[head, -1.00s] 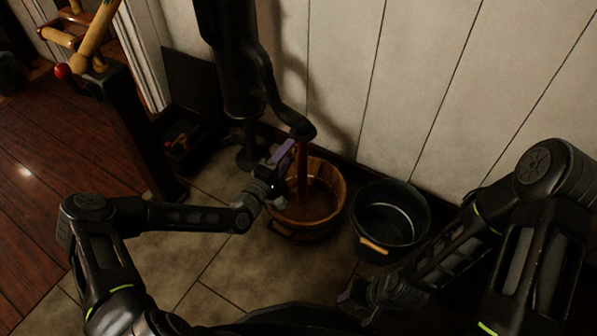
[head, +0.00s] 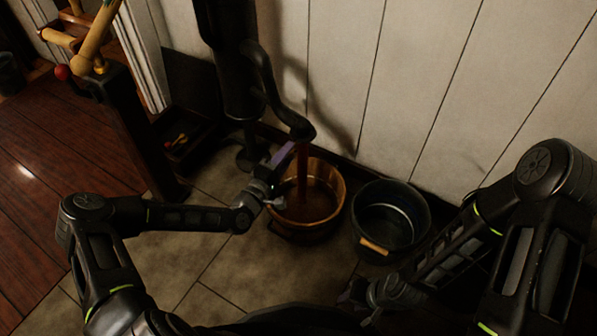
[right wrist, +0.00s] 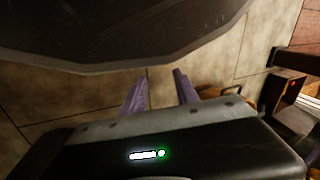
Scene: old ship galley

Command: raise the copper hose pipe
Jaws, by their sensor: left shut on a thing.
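The copper hose pipe (head: 302,173) is a reddish-brown upright tube below the end of a black curved spout. My left gripper (head: 287,155), with purple fingers, is at the pipe's upper part, just under the spout, and is shut on the pipe. The exact contact is small and dark. My right gripper (head: 352,291) is low in the head view, away from the pipe. In the right wrist view its two purple fingers (right wrist: 160,90) stand apart with nothing between them.
A black pump body with its spout (head: 266,80) stands by the white plank wall. A dark metal bucket (head: 422,205) with a wooden handle grip stands right of the wooden one. A black post (head: 135,130) stands at left. Tiled floor in front is clear.

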